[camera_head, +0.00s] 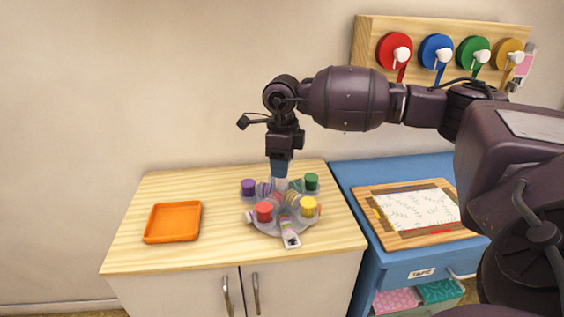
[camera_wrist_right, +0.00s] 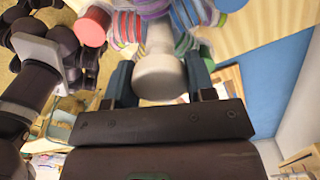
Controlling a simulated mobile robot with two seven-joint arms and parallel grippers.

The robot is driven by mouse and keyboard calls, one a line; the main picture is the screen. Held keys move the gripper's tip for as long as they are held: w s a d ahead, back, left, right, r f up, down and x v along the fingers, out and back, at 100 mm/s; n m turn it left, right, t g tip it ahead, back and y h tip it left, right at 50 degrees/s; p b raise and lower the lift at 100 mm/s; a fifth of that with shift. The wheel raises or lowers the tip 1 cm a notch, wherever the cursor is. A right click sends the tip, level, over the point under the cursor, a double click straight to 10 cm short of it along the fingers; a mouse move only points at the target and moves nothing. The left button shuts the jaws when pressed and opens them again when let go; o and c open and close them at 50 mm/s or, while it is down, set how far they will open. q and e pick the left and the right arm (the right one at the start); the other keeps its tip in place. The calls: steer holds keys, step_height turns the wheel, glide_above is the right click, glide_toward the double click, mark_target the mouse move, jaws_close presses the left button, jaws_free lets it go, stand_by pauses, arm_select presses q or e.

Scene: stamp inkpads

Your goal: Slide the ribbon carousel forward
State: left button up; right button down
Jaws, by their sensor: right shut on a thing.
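The ribbon carousel (camera_head: 268,228) stands on the light wooden cabinet top (camera_head: 155,200). It has a pale clear base, striped ribbon rolls and purple, green, red and yellow caps, with a pale tab pointing to the front. My right gripper (camera_head: 280,168) reaches straight down over its centre. Its blue fingers are shut on the carousel's pale centre knob (camera_head: 280,184). In the right wrist view the knob (camera_wrist_right: 158,75) sits between the two fingers, with the ribbon rolls beyond it. My left gripper does not show in the head view.
An orange tray (camera_head: 173,222) lies to the left on the cabinet top, with bare wood between it and the carousel. A blue cabinet (camera_head: 372,285) stands to the right, bearing a framed patterned sheet (camera_head: 415,210). Coloured reels (camera_head: 436,50) hang on a wall rack (camera_head: 368,28).

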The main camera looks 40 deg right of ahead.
steer(key=shift+c, duration=1.9)
jaws_free()
steer(key=shift+w+f, duration=0.1)
steer(key=shift+r, duration=0.2)
steer(key=shift+r, duration=0.35)
step_height(320, 180, up, 8)
steer(key=shift+r+p, duration=0.15)
steer(key=shift+p, duration=0.5)
steer(key=shift+r, duration=0.8)
